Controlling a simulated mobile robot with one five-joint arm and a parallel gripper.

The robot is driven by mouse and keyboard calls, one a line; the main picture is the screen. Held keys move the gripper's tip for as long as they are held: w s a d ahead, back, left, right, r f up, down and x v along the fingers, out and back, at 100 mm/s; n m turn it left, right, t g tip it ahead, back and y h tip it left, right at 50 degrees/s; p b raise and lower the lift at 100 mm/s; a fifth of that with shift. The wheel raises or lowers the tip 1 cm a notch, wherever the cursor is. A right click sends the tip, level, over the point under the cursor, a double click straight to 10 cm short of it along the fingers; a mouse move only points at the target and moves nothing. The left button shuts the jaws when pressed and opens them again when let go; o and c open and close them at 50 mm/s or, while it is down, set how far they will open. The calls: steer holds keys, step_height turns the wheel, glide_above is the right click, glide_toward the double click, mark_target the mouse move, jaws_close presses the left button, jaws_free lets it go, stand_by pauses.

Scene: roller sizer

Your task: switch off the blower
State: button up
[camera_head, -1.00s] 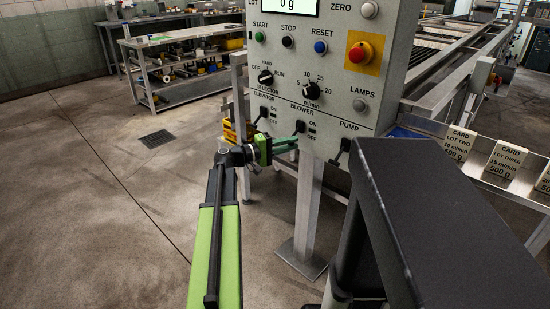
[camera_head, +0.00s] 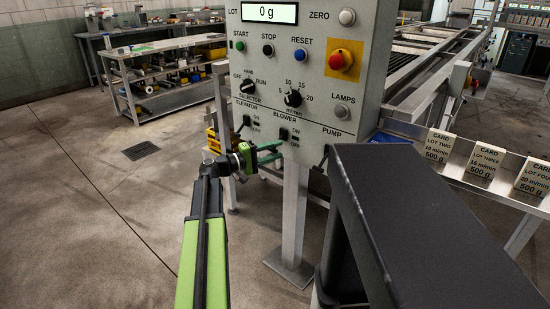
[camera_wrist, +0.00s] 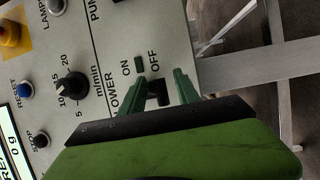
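The grey control panel (camera_head: 265,75) stands upright ahead. Its BLOWER switch (camera_head: 283,134) is a small black lever at the lower middle, with ON above OFF beside it. My gripper (camera_head: 274,150), with green fingers, is just below and in front of that switch. In the wrist view, which shows the panel turned sideways, the open fingers (camera_wrist: 160,92) stand either side of the black blower lever (camera_wrist: 158,90). Whether a finger touches it, and its exact position, I cannot tell.
The elevator lever (camera_head: 246,121) is left of the blower switch and the pump lever (camera_head: 324,157) right. A red emergency button (camera_head: 338,61) is higher up. Cards (camera_head: 483,161) stand on a shelf at right. The floor (camera_head: 90,200) at left is clear.

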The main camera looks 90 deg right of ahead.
steer(key=v, duration=1.7)
steer(key=shift+w+b, duration=0.2)
steer(key=shift+b, duration=0.1)
steer(key=shift+a, duration=0.1)
